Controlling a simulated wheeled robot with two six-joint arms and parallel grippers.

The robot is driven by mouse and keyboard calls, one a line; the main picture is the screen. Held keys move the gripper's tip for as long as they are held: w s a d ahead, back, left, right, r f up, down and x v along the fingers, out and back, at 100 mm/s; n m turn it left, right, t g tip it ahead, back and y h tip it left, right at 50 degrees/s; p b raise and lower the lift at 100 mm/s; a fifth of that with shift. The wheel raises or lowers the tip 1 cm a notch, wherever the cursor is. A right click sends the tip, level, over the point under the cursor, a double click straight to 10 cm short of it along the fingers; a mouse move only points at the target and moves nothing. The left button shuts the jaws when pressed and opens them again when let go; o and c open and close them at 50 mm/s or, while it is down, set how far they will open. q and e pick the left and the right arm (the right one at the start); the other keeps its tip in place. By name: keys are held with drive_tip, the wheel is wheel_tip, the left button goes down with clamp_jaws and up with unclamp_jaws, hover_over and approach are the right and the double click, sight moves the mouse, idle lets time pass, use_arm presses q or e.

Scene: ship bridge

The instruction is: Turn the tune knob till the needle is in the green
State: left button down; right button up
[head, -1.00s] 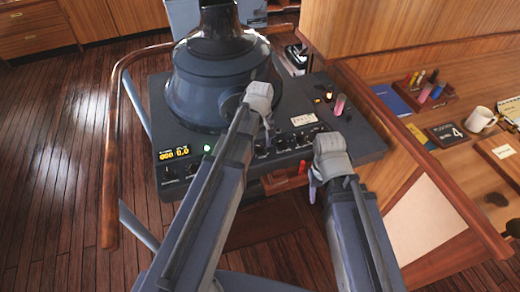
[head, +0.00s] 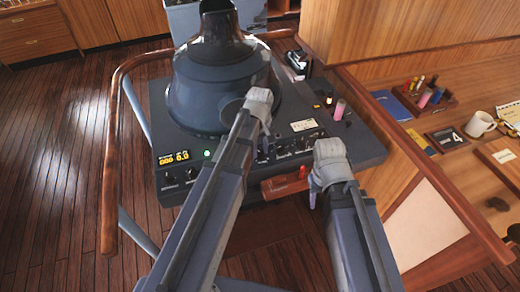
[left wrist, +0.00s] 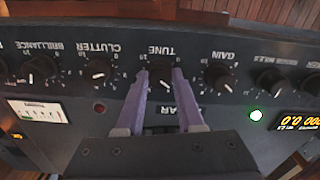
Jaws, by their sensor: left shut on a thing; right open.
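The black tune knob (left wrist: 161,79) is on the console's front panel, under an upside-down TUNE label in the left wrist view. My left gripper (left wrist: 161,73) has its two purple fingers on either side of the knob, shut on it. In the head view my left arm hides the knob and the fingertips. A white meter (left wrist: 37,111) with a green band lies at the left of the left wrist view; its needle is too small to read surely. My right gripper (head: 314,194) is open and empty in front of the console's right part.
The gain knob (left wrist: 218,77) and clutter knob (left wrist: 97,72) flank the tune knob closely. A green lamp (head: 207,154) glows beside a yellow display (head: 174,157). A wooden rail (head: 112,150) curves around the console. A desk with a mug (head: 481,123) is at right.

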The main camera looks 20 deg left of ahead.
idle(0.3)
use_arm(q)
drive_tip(key=m, duration=1)
drive_tip(key=shift+m, duration=0.3)
drive_tip(key=m, duration=1)
drive_tip(key=shift+m, duration=0.3)
drive_tip(key=c, duration=0.5)
unclamp_jaws()
